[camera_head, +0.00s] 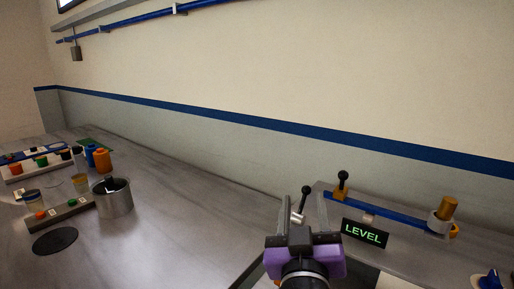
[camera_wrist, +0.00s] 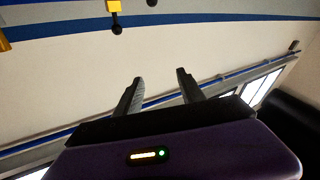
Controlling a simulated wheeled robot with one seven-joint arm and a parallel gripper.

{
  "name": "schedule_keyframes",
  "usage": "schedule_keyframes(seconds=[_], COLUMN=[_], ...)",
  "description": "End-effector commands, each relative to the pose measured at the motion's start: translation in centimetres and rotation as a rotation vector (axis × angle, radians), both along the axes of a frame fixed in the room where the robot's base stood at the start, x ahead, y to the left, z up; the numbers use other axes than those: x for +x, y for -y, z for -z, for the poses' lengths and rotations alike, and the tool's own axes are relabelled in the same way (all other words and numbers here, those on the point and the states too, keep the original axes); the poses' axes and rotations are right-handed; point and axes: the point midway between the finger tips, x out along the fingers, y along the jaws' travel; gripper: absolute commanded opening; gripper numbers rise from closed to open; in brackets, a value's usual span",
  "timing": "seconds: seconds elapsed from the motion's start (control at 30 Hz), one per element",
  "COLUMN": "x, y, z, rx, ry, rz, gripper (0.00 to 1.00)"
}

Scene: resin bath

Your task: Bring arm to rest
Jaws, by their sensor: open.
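My gripper (camera_head: 306,214) is at the lower middle of the head view, with a purple body and two grey fingers. It points towards the wall, close to a blue balance beam. In the wrist view the two fingers (camera_wrist: 158,90) stand apart with nothing between them. The wrist view is tilted and shows mostly wall, with a yellow block (camera_wrist: 114,6) bearing a black knob at its top edge.
A metal pot (camera_head: 114,198), bottles (camera_head: 102,159) and a black disc (camera_head: 54,241) are left. The middle counter is clear.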

Motion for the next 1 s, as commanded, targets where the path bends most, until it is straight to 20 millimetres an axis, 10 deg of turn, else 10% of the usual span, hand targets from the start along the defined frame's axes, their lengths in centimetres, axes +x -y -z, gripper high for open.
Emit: schedule_keyframes(seconds=[0.37,1.0], x=[-5.1,-24.0], y=[-1.3,5.5], z=[6.9,18.6], rx=[-0.021,0.157], ry=[0.014,-0.076], rz=[-0.219,-0.315], gripper=[0.46,0.46])
